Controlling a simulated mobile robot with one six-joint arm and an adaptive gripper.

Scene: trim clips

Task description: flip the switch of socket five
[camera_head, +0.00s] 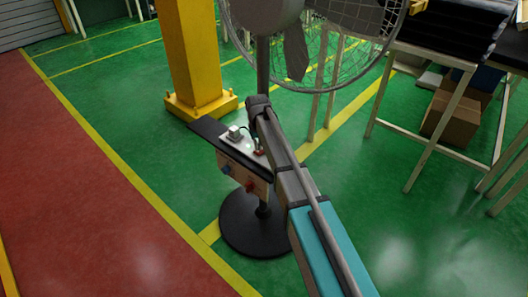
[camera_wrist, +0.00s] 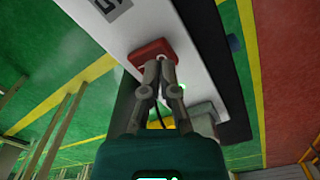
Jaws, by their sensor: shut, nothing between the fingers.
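A white socket panel (camera_wrist: 195,45) fills the upper middle of the wrist view, with a partly cut-off black label (camera_wrist: 113,5) on it. A red switch (camera_wrist: 150,50) sits on the panel. My gripper (camera_wrist: 161,62) is shut and empty, its fingertips right at the edge of the red switch. I cannot tell whether they touch it. The fingers partly hide the switch. In the head view the panel (camera_head: 240,148) lies on a small stand, with the red switch (camera_head: 259,152) near its right end. My arm hides part of that end.
A grey plug-like block (camera_head: 235,133) stands on the panel. Red (camera_head: 249,186) and blue (camera_head: 225,169) knobs show on the stand's front side. A large fan (camera_head: 345,25) stands behind, and a yellow column (camera_head: 190,60) rises at the back left.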

